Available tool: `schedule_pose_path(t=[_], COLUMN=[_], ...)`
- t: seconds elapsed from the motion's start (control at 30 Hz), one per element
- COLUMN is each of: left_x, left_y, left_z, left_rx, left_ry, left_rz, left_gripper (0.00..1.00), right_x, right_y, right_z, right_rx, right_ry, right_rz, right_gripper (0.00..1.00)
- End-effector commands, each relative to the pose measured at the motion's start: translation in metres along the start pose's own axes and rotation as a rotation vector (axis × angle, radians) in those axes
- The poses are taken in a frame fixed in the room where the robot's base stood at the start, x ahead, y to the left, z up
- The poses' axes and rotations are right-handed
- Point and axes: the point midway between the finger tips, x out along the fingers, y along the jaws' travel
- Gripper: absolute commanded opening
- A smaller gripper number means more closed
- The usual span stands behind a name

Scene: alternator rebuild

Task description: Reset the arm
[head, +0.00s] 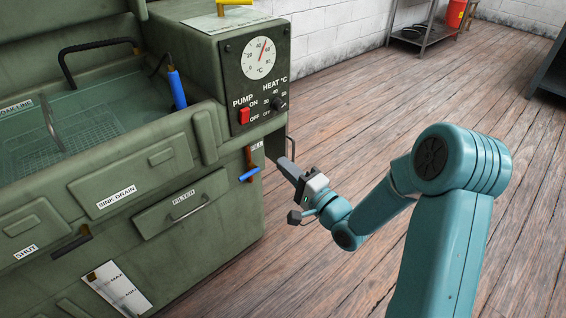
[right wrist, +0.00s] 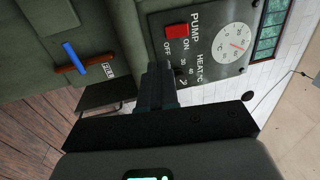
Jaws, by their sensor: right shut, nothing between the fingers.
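My right arm (head: 455,200) is teal and comes in from the lower right of the head view. Its right gripper (head: 284,163) is shut and empty, beside the right front corner of the green parts washer (head: 215,215). It is below the control panel (head: 262,75) and right of the blue-handled valve (head: 249,174). In the right wrist view the shut fingers (right wrist: 157,82) stand in front of the panel's lower edge in the picture; whether they touch anything I cannot tell. My left gripper is not in view.
The panel carries a red pump switch (head: 244,115), a heat knob (head: 279,104) and a round dial (head: 259,58). The washer's sink (head: 90,115) holds a blue-handled brush or nozzle (head: 177,90). The wooden floor (head: 350,110) right of the washer is clear. A metal cart (head: 422,30) stands at the back wall.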

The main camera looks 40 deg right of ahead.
Motion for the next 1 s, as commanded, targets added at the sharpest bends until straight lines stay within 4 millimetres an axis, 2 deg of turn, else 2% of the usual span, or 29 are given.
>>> schedule_pose_path(t=[0.43, 0.47, 0.57, 0.67, 0.7, 0.77, 0.8, 0.87, 0.9, 0.97, 1.0], left_x=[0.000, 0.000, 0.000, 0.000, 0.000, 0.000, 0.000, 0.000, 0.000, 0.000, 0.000], left_y=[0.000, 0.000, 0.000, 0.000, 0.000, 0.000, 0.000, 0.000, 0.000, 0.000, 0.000], left_z=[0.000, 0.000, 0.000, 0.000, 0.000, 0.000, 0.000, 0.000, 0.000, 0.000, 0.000], left_rx=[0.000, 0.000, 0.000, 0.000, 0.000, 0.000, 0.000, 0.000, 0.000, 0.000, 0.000], left_ry=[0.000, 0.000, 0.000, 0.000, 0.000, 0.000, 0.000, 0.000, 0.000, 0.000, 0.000], left_rz=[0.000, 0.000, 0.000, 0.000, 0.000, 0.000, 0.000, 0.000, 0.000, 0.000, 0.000], left_gripper=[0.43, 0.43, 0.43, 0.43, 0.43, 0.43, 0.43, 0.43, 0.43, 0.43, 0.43], right_x=[0.000, 0.001, 0.010, 0.017, 0.015, 0.006, -0.005, -0.027, -0.045, -0.077, -0.099], right_y=[-0.001, -0.001, 0.012, 0.050, 0.075, 0.116, 0.142, 0.181, 0.205, 0.235, 0.252], right_z=[0.001, 0.004, 0.033, 0.088, 0.110, 0.140, 0.158, 0.182, 0.197, 0.214, 0.223], right_rx=[0.001, 0.003, 0.039, 0.129, 0.154, 0.127, 0.088, 0.003, -0.062, -0.164, -0.231], right_ry=[-0.003, -0.010, -0.071, -0.158, -0.178, -0.208, -0.234, -0.290, -0.338, -0.424, -0.492], right_rz=[-0.001, -0.002, 0.013, 0.093, 0.169, 0.309, 0.408, 0.560, 0.661, 0.804, 0.890], right_gripper=[0.00, 0.00, 0.00, 0.00, 0.00, 0.00, 0.00, 0.00, 0.00, 0.00, 0.00])
